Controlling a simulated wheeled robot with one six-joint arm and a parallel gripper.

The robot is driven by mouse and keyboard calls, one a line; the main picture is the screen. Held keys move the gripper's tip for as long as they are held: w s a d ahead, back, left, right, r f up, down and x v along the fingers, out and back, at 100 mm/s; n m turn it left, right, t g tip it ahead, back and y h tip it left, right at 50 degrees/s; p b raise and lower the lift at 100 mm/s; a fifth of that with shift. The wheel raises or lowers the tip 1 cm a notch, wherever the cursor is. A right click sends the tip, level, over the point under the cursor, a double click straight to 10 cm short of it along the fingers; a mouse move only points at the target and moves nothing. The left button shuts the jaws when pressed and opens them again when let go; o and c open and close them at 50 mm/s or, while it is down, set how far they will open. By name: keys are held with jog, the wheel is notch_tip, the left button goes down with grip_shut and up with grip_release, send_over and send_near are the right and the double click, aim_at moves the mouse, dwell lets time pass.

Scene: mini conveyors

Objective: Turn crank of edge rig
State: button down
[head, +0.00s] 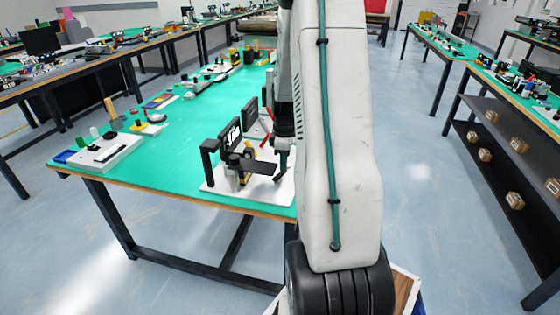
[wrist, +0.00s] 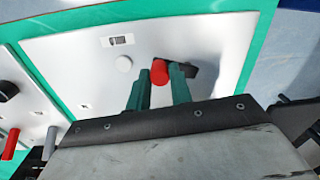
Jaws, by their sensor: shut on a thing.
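The edge rig stands on a white base plate (head: 222,189) at the near right corner of the green table, with a short black belt (head: 260,167) and black uprights. In the wrist view its plate (wrist: 75,55) fills the middle, and the red crank handle (wrist: 160,72) rises from a dark crank arm (wrist: 190,69). My gripper (wrist: 160,84) has its teal fingers on either side of the red handle, shut on it. In the head view my gripper (head: 283,150) is at the rig's right side, partly hidden by my arm, and the handle cannot be made out.
In the wrist view a neighbouring plate with another red handle (wrist: 10,144) and a grey post (wrist: 49,142) lies at left. A white box with knobs (head: 105,153) stands on the table's left end. The green surface (head: 175,135) between is mostly clear.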

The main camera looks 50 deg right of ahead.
jog(key=m, duration=0.2)
jog(key=s+m, duration=0.2)
jog(key=m, duration=0.1)
jog(key=shift+a+m, duration=0.15)
jog(key=shift+m, duration=0.15)
jog(key=m, duration=0.1)
jog(key=s+a+m, duration=0.1)
jog(key=m, duration=0.3)
jog(key=shift+s+a, duration=0.2)
jog(key=shift+s, duration=0.2)
jog(key=m, duration=0.1)
jog(key=a+m, duration=0.1)
jog(key=m, duration=0.1)
jog(key=shift+s, duration=0.3)
jog(key=m, duration=0.2)
jog(key=a+m, duration=0.1)
jog(key=shift+s+a+m+t, duration=0.2)
jog(key=shift+m+t, duration=0.1)
jog(key=shift+m, duration=0.1)
jog(key=shift+w+a+m, duration=0.1)
jog(key=shift+a+m, duration=0.4)
jog(key=shift+m, duration=0.75)
jog(key=shift+a+m, duration=0.45)
jog(key=shift+m, duration=0.8)
jog(key=c, duration=1.3)
grip_release()
jog(key=shift+o, duration=0.2)
jog(key=shift+r, duration=0.15)
